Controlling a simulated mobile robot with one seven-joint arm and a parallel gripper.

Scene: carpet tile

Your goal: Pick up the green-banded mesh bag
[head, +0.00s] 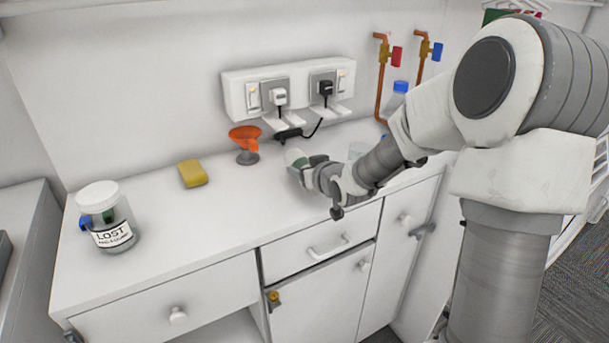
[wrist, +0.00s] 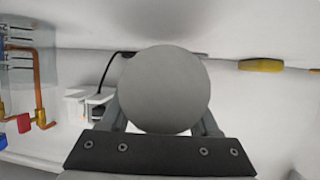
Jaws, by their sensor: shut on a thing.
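My gripper (head: 303,172) is over the counter, right of the orange funnel. In the wrist view a plain grey round face (wrist: 165,90) fills the space between the two fingers (wrist: 162,118). Its mesh cannot be made out. My gripper hides part of it in the head view, and I cannot tell whether it touches the counter.
A yellow sponge (head: 192,173) and a jar labelled LOST (head: 106,218) are farther left on the white counter (head: 185,230). Sockets with plugs (head: 288,88) are on the wall behind. Copper pipes (head: 382,75) rise at the right.

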